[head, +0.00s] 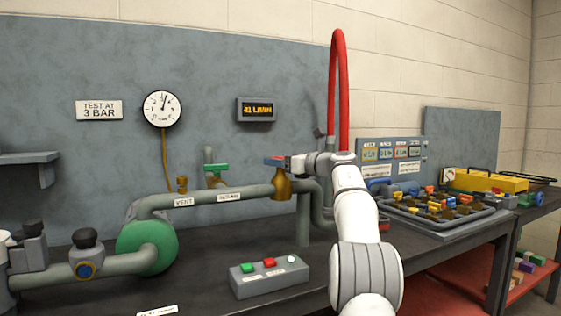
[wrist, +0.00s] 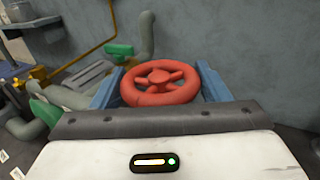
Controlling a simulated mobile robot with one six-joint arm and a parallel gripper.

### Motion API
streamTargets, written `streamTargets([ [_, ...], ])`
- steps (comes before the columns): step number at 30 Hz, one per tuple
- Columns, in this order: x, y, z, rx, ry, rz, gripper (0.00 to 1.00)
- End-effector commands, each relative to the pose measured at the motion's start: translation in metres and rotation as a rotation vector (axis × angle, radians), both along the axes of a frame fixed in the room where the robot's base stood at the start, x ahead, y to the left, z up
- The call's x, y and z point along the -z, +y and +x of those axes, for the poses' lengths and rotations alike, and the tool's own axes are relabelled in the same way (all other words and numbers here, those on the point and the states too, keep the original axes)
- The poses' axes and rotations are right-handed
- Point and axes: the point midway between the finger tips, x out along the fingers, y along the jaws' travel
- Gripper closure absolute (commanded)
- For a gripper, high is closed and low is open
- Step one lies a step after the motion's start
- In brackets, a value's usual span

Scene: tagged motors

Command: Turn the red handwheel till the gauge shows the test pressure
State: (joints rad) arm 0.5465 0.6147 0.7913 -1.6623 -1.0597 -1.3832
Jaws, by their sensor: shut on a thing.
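The red handwheel (wrist: 160,83) sits between the two blue fingers of my gripper (wrist: 158,78) in the wrist view. The fingers press on its rim from both sides. In the head view my gripper (head: 284,161) reaches left to the top of the brass valve (head: 282,185) on the grey pipe, and only a sliver of red shows there. The round white gauge (head: 162,109) hangs on the wall panel. Its needle points roughly up, a little right; its figures are too small to read. The sign (head: 99,110) left of it reads "TEST AT 3 BAR".
A display (head: 257,110) with amber text hangs right of the gauge. A green-handled valve (head: 215,168) stands behind the pipe. A button box (head: 269,276) is on the bench in front. A tray of colourful parts (head: 440,215) lies to the right. A red hose (head: 335,80) arches above my arm.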

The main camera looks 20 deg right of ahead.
Motion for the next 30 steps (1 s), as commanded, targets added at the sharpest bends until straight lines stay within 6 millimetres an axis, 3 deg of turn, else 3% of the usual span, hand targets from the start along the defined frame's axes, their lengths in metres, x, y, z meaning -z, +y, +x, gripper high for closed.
streamTargets([
  [9,0.002,0.0,0.0,-0.001,0.003,-0.001,0.09],
  [17,0.001,-0.002,-0.003,0.0,0.002,0.0,0.09],
  [30,0.001,-0.034,-0.059,0.002,0.004,0.0,0.09],
])
